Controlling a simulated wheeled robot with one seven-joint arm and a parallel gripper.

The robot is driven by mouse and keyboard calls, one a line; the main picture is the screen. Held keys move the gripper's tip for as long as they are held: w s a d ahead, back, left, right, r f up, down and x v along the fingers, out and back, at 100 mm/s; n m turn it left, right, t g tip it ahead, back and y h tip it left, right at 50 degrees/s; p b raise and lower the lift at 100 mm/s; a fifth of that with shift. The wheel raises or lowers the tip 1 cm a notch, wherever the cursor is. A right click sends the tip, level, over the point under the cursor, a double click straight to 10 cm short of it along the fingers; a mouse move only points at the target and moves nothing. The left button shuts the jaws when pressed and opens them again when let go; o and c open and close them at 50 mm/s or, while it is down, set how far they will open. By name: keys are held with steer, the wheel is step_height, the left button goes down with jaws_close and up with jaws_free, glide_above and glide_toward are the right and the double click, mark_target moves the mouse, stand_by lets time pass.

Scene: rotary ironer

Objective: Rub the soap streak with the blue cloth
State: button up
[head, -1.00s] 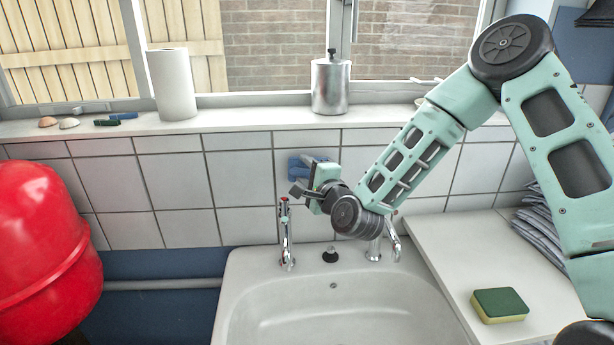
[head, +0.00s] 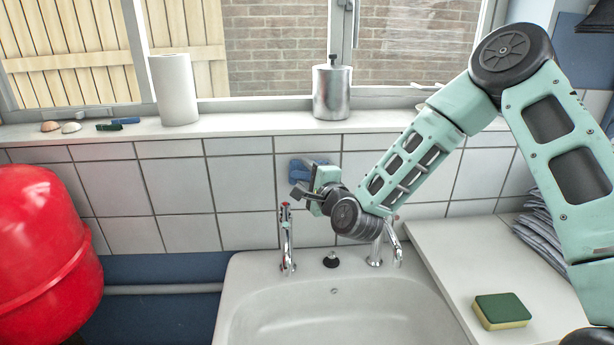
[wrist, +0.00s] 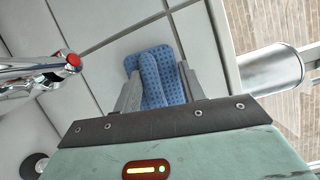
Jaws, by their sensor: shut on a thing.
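My gripper (wrist: 157,92) is shut on the folded blue cloth (wrist: 163,72), which has a dotted weave and sticks out past the fingertips. In the head view the cloth (head: 308,168) is at the white tiled wall, above the left tap, partly hidden by my gripper (head: 312,182). It appears to be touching or very close to the tiles; I cannot tell which. I see no clear soap streak on the tiles around the cloth; any part behind the cloth or gripper is hidden.
The red-topped tap (head: 287,238) stands just below my gripper, at the sink (head: 240,290). The sill above holds a metal canister (head: 332,92) and a paper roll (head: 174,90). A sponge (head: 502,310) lies on the right counter. A red drum (head: 45,240) stands left.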

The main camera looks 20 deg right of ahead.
steer(key=shift+w+d, duration=0.15)
steer(key=shift+w, duration=0.6)
steer(key=shift+d, duration=0.1)
steer(key=shift+s+d, duration=0.35)
steer(key=shift+d, duration=1.5)
steer(key=shift+s+d, duration=0.4)
steer(key=shift+d, duration=1.45)
steer(key=shift+s+d, duration=0.35)
steer(key=shift+d, duration=1.5)
steer(key=shift+w+a+b, duration=0.25)
steer(key=shift+a+b, duration=0.05)
steer(key=shift+a, duration=1.1)
steer(key=shift+w+a+b, duration=0.3)
steer(key=shift+a+b, duration=0.05)
steer(key=shift+a, duration=1)
steer(key=shift+w+a+b, duration=0.25)
steer(key=shift+a+b, duration=0.05)
steer(key=shift+a, duration=1.1)
steer(key=shift+w+a+r+b, duration=0.1)
steer(key=shift+w+a+b, duration=0.1)
steer(key=shift+a, duration=0.55)
steer(key=shift+w+a+b, duration=0.1)
steer(key=shift+w+a, duration=0.1)
steer(key=shift+a, duration=0.55)
